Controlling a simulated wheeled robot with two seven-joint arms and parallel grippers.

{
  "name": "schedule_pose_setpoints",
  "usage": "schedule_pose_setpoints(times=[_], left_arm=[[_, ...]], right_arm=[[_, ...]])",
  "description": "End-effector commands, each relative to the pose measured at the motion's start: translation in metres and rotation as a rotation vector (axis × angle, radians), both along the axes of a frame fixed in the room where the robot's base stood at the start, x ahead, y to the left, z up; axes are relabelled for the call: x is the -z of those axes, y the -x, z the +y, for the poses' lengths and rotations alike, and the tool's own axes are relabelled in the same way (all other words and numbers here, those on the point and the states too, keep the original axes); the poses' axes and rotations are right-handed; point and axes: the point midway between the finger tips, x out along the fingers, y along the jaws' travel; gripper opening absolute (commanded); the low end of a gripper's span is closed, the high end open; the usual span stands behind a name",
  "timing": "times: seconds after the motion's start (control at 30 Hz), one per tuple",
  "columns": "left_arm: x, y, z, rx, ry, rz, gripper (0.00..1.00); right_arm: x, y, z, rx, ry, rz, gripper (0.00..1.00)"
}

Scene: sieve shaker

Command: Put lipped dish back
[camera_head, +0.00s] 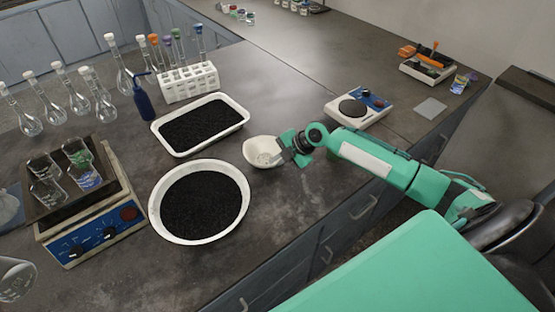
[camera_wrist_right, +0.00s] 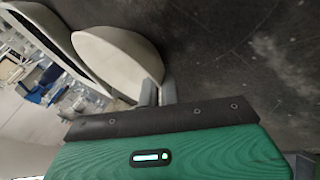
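The lipped dish (camera_head: 261,150) is a small cream-white bowl near the middle of the bench, just right of the black-filled containers. My right gripper (camera_head: 284,156) is at its right rim. In the right wrist view, the dish (camera_wrist_right: 112,52) rises behind the gripper's fingers (camera_wrist_right: 158,92), which sit close together on either side of its rim and look shut on it. I cannot tell whether the dish rests on the bench or is slightly above it. My left gripper is not in view.
A round white bowl (camera_head: 242,213) and a rectangular white tray (camera_head: 243,108), both with black grains, stand left of the dish. A balance (camera_head: 378,103) stands behind right. A shaker (camera_head: 124,213) with beakers is at left.

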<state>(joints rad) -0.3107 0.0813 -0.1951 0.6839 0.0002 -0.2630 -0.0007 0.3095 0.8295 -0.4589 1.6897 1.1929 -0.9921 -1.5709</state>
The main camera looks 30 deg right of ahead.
Motion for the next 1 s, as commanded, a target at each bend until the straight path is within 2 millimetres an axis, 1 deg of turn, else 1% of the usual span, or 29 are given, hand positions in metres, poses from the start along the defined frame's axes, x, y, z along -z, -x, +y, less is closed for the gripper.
schedule_pose_setpoints(times=[0.1, 0.23, 0.3, 0.33, 0.37, 0.6, 0.7, 0.77, 0.87, 1.0], left_arm=[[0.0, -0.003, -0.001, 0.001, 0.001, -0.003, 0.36], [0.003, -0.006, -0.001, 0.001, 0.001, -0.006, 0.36], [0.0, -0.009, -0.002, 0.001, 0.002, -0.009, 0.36], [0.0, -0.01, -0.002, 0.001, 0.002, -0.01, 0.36], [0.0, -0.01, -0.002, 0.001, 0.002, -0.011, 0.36], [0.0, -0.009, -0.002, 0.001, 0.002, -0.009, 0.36], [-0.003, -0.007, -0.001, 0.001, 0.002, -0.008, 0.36], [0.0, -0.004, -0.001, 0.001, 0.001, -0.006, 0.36], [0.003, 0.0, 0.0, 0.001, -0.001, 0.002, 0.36], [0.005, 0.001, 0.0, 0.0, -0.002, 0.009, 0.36]], right_arm=[[-0.001, 0.0, 0.0, 0.0, 0.0, -0.001, 0.0], [0.004, 0.0, 0.0, 0.0, 0.0, -0.001, 0.0], [0.002, 0.0, 0.0, 0.0, 0.0, 0.0, 0.17], [0.002, 0.0, 0.0, 0.0, 0.0, 0.0, 0.23], [0.002, 0.0, 0.0, 0.0, 0.0, 0.0, 0.25], [0.002, 0.0, 0.0, 0.0, 0.0, 0.0, 0.25], [-0.002, 0.0, 0.0, 0.0, 0.0, 0.0, 0.25], [-0.004, 0.002, -0.003, 0.001, 0.002, 0.0, 0.25], [-0.014, 0.008, -0.01, 0.001, 0.003, -0.001, 0.25], [-0.035, 0.019, -0.023, 0.001, 0.004, -0.002, 0.25]])
